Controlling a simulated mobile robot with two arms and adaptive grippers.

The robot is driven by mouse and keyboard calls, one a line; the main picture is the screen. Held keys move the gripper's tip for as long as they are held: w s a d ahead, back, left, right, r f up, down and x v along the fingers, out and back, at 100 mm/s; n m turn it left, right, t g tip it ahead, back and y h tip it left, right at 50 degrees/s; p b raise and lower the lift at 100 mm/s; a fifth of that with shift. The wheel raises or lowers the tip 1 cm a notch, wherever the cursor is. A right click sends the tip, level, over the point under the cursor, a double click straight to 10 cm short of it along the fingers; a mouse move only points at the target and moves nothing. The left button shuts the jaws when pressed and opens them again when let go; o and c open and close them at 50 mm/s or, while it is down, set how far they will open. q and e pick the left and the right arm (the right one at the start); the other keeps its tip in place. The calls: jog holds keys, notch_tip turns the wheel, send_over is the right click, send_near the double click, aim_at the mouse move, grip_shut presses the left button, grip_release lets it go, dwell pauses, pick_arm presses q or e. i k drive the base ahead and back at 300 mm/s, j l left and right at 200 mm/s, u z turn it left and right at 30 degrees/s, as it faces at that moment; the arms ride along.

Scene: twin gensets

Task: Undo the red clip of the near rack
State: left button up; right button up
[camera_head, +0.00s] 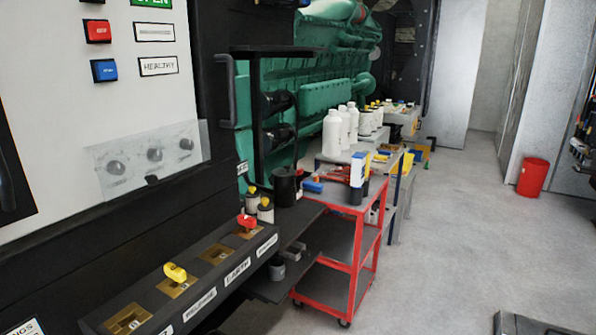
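A long dark sloped rack (188,290) runs along the lower left, close to me. It has several brass plates in a row with white labels below them. A small red piece (247,221), which looks like the red clip, sits on the far plate (249,232). A similar yellow piece (175,272) sits on a nearer plate. I cannot tell how the red piece is fastened. Neither of my grippers is in view.
A red trolley (350,268) with bottles and tools stands just beyond the rack. Behind it are white bottles (331,133) and a green engine (325,97). A panel with a red button (97,31) is at left. The grey floor (450,240) at right is mostly clear; a red bin (532,178) stands there.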

aim_at(300, 170)
jog(key=u, duration=0.5)
jog(key=i+l+u, duration=0.15)
jog(key=l+u, duration=0.2)
jog(key=i+l+u, duration=0.15)
jog(key=l+u, duration=0.2)
jog(key=i+l+u, duration=0.1)
jog(key=l+u, duration=0.7)
jog(key=l, duration=0.6)
jog(key=l+u, duration=0.15)
jog(key=l, duration=0.5)
jog(key=k+l+u, duration=0.1)
jog(key=l, duration=0.6)
jog(key=k+l+u, duration=0.1)
jog(key=l, duration=1.05)
jog(key=k+l, duration=0.15)
jog(key=l, duration=0.85)
jog(key=k, duration=0.05)
